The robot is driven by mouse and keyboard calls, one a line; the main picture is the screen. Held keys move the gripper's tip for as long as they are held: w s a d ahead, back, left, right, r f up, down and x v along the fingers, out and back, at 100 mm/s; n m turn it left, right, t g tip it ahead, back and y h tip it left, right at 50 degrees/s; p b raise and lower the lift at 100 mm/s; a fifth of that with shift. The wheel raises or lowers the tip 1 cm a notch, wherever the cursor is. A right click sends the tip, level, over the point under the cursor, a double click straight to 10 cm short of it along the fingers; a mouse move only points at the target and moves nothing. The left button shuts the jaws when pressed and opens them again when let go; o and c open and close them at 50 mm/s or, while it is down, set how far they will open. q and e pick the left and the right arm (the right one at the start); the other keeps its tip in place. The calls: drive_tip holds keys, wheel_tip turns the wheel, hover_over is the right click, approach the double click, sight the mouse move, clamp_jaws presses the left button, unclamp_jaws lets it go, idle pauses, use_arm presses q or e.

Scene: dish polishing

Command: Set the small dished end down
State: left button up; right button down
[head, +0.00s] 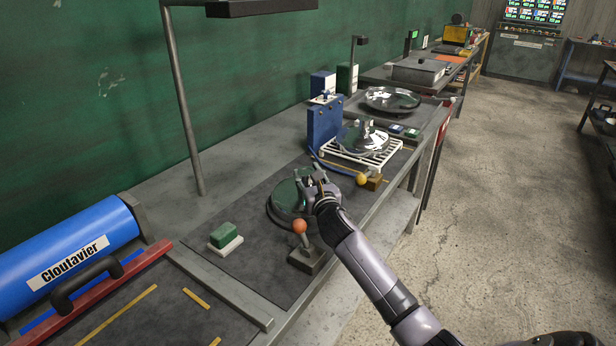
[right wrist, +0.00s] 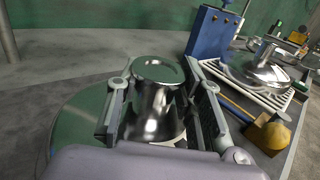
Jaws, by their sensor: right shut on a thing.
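My right gripper (head: 312,184) is shut on a shiny metal post with a flat, flared top (right wrist: 158,72), seen between its fingers in the right wrist view. The post appears to belong to the small dished end (right wrist: 80,122), a round mirror-like disc that reflects green below the fingers. In the head view the small dished end (head: 283,194) is partly hidden by the gripper, over a dark round shape on the dark mat (head: 240,265). I cannot tell whether it touches what is below. My left gripper is not in view.
A white rack (head: 337,155) holds another shiny dished piece (head: 362,138); a larger one (head: 392,99) lies beyond. A blue block (head: 325,125) stands beside the rack. An orange-knobbed lever (head: 300,228) and green pad (head: 224,235) are near. A lamp post (head: 182,100) rises at the back.

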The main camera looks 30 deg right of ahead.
drive_tip(key=shift+r, duration=0.2)
drive_tip(key=c, duration=1.6)
unclamp_jaws()
drive_tip(key=shift+f, duration=0.3)
drive_tip(key=o, duration=0.5)
drive_tip(key=shift+r, duration=0.1)
drive_tip(key=shift+r, duration=0.1)
drive_tip(key=v, duration=1.2)
drive_tip(key=shift+b, duration=0.35)
drive_tip(key=shift+s, duration=0.1)
